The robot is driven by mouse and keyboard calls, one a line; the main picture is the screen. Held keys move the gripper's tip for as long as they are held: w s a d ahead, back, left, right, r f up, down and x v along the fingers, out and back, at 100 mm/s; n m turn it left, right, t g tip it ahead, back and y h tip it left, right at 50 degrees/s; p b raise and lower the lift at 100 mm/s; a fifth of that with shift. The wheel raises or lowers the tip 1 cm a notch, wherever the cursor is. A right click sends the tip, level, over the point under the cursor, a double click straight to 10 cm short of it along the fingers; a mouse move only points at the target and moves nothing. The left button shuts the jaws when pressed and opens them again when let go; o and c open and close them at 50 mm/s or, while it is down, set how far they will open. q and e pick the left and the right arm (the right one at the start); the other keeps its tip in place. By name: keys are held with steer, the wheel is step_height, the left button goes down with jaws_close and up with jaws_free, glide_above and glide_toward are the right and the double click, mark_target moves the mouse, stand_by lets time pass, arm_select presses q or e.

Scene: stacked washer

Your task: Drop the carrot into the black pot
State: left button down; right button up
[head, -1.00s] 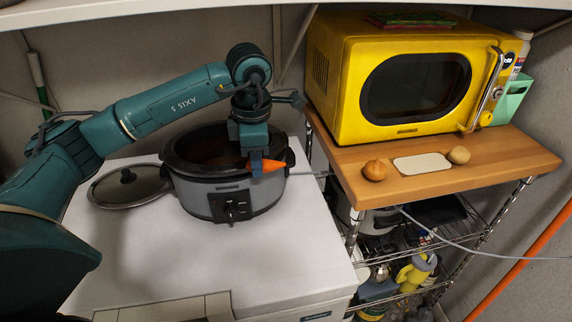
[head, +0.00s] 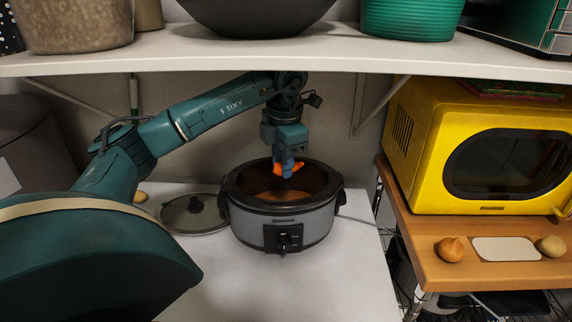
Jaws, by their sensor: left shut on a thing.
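The black pot (head: 283,226) is a slow cooker with a grey body and a black rim, standing open on the white washer top. My left gripper (head: 287,168) points down over the pot's opening. It is shut on the orange carrot (head: 289,167), which shows around the fingertips above the pot's dark inside. The carrot is partly hidden by the fingers. How far the carrot is above the pot's bottom is hard to tell. My right gripper is not in view.
A glass lid (head: 190,214) lies left of the pot. A white shelf (head: 300,57) runs above my arm. A yellow microwave (head: 480,150) stands on a wooden board at right, with two round items (head: 451,249) (head: 551,246) and a white card (head: 505,248) before it.

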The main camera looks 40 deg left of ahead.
arm_select(q)
steer(key=f+b, duration=0.1)
steer(key=f, duration=0.1)
steer(key=f+b, duration=0.1)
steer(key=shift+s+d+f, duration=0.1)
steer(key=shift+s+f, duration=0.1)
steer(key=shift+f, duration=0.2)
steer(key=shift+w+f+b, duration=0.1)
steer(key=shift+f+b, duration=0.2)
steer(key=shift+f, duration=0.15)
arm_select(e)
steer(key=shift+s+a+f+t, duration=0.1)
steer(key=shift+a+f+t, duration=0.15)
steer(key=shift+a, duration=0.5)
arm_select(q)
steer(key=shift+d, duration=0.1)
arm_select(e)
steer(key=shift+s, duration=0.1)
arm_select(q)
steer(key=c, duration=1)
jaws_free()
